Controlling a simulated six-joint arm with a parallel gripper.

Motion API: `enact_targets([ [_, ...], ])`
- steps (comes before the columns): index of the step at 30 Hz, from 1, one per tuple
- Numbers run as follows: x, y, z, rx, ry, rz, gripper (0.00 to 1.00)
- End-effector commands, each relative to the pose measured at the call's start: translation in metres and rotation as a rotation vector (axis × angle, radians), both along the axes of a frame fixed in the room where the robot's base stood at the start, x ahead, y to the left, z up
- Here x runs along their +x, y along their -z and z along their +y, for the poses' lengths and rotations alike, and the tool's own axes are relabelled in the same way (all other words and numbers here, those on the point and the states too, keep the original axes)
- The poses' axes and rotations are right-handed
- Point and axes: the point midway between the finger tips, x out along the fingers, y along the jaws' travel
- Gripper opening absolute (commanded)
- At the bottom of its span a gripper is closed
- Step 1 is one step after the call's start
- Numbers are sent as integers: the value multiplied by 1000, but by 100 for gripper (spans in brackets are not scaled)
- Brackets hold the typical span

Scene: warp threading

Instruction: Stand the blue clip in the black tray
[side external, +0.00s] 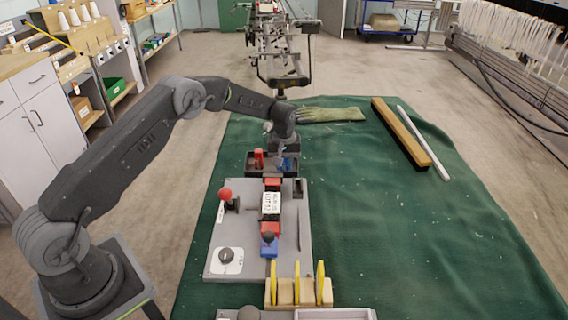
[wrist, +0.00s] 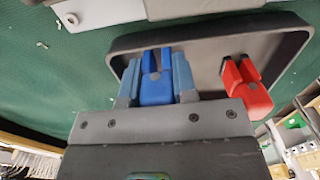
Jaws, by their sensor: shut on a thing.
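The blue clip (wrist: 157,82) is between the two fingers of my gripper (wrist: 156,80), which is shut on it. In the side view the blue clip (side external: 288,164) shows low at the right part of the black tray (side external: 250,172), below my gripper (side external: 285,155). In the wrist view the tray (wrist: 210,32) lies behind the clip. I cannot tell whether the clip touches the tray floor. A red clip (side external: 258,158) stands in the left part of the tray; it also shows in the wrist view (wrist: 247,88), apart from my fingers.
A grey board (side external: 230,250) in front of the tray carries a red-knobbed lever (side external: 225,195), a labelled block (side external: 270,204) and a blue piece (side external: 268,246). A glove (side external: 330,114) and wooden bar (side external: 400,133) lie behind. The green cloth at right is clear.

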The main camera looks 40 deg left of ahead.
Motion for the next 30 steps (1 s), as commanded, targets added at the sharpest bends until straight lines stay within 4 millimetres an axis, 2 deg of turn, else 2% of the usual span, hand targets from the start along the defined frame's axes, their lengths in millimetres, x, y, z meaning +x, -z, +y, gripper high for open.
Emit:
enact_targets([
  [4,0,4,0,0,0,1,4],
  [5,0,3,0,-1,0,1,29],
  [12,0,3,0,0,0,0,52],
  [22,0,-4,0,1,0,-2,52],
  [26,1,-22,0,1,1,-4,52],
  [30,1,-52,0,1,1,-5,52],
])
